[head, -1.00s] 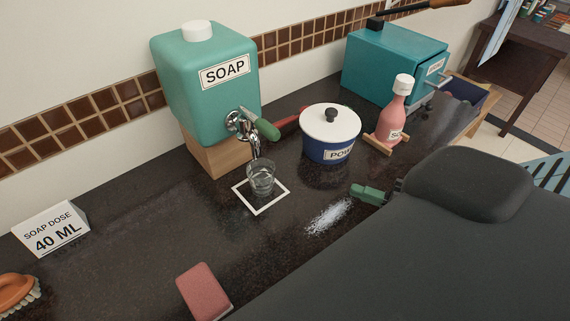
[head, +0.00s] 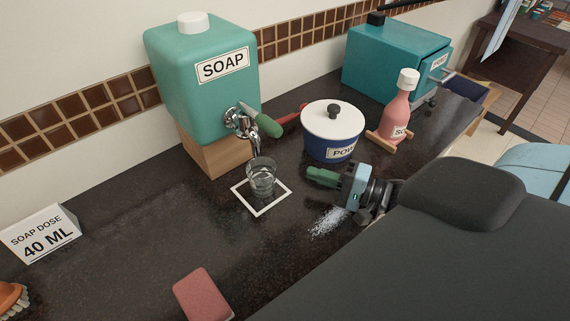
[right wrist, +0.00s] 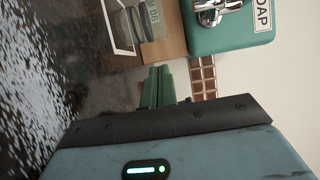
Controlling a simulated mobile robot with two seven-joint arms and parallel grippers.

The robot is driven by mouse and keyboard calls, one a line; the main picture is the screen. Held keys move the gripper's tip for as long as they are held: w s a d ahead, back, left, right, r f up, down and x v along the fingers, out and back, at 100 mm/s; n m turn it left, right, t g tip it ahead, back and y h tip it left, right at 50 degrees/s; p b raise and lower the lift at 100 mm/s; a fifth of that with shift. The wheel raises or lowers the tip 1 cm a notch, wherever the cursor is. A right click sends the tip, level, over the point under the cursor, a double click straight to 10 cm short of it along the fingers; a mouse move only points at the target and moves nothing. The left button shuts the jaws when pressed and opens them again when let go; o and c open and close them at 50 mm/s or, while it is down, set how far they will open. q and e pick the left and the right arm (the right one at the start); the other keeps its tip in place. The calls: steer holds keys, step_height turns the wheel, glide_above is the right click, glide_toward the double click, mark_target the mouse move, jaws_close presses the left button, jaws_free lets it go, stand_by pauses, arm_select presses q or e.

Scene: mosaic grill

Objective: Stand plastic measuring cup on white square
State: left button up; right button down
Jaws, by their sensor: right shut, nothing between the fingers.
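The clear measuring cup (head: 261,178) stands upright inside the white square outline (head: 267,211) on the dark counter, below the soap dispenser's spout. In the right wrist view the cup (right wrist: 151,20) also shows, beside part of the white outline (right wrist: 117,22). My right gripper (head: 310,175), with green fingers, is shut and empty. It is to the right of the cup, in front of the blue pot, and apart from the cup. The closed green fingers (right wrist: 158,72) also show in the right wrist view. My left gripper is not in view.
The teal soap dispenser (head: 200,90) stands behind the cup. The blue pot (head: 330,145), pink bottle (head: 396,115) and teal box (head: 390,65) are to the right. White powder (head: 328,221) lies in front. A pink sponge (head: 202,294) and dose sign (head: 40,235) are at left.

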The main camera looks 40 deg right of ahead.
mark_target(275, 166)
steer(key=shift+x, duration=4.05)
steer(key=shift+a, duration=0.1)
steer(key=shift+s+a+r+p, duration=0.2)
steer(key=shift+a+p, duration=0.1)
steer(key=shift+a, duration=0.6)
steer(key=shift+f, duration=0.15)
steer(key=shift+s+f, duration=0.1)
steer(key=shift+s, duration=0.1)
